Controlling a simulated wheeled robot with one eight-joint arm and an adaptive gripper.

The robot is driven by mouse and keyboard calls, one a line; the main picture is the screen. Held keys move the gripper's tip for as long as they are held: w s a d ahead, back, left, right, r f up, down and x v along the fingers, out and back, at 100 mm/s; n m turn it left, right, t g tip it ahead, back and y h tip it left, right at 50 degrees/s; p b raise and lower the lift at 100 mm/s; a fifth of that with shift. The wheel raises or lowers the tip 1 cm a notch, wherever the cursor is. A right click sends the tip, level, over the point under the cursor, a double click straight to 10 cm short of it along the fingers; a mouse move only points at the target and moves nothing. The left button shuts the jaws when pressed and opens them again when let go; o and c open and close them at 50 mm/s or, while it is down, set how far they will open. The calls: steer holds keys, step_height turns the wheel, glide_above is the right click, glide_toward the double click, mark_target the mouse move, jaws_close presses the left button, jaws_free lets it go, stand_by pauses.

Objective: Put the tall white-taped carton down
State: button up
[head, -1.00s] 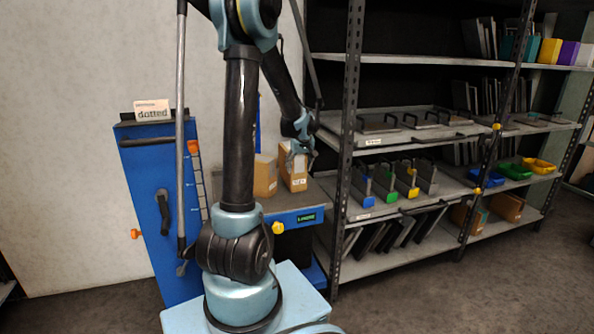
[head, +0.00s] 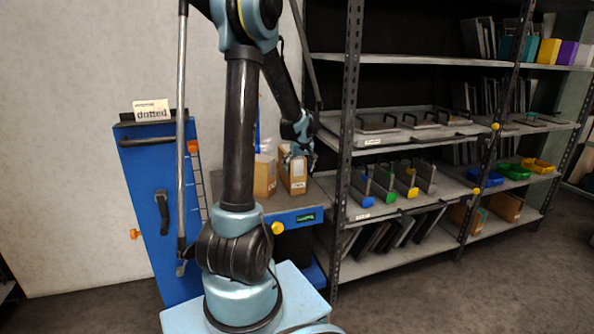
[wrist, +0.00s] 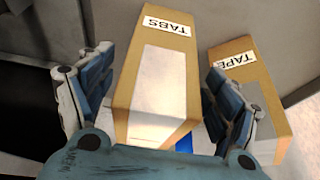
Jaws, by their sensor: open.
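The tall carton with a white taped panel, labelled TABS (wrist: 158,85), stands upright between my fingers in the wrist view. In the head view this carton (head: 297,182) appears to rest on the grey top of the blue bench (head: 310,203). My gripper (head: 299,158) is over its upper part, fingers pointing down. In the wrist view my gripper (wrist: 160,75) is open, one finger on each side of the carton; a gap shows at the left finger, and contact at the right is unclear. The carton's base is hidden there.
A second brown carton, labelled TAPE (wrist: 250,100), stands close by on the right in the wrist view and left in the head view (head: 265,178). A metal shelf rack (head: 350,130) stands just right of the bench. A green display (head: 306,217) is on the bench front.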

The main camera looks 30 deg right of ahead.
steer(key=v, duration=1.1)
steer(key=s+a+n+g+y, duration=0.1)
steer(key=s+a, duration=0.1)
steer(key=a, duration=1.1)
steer(key=s+a, duration=0.2)
steer(key=a, duration=1.2)
steer(key=s+a+f+n, duration=0.1)
steer(key=s+a+f, duration=0.3)
steer(key=s+a, duration=0.3)
steer(key=s+a+f+g, duration=0.1)
steer(key=s+a+f, duration=0.4)
steer(key=s+a, duration=0.3)
steer(key=shift+s+f+n, duration=0.15)
steer(key=shift+s+n, duration=0.25)
steer(key=shift+s, duration=0.3)
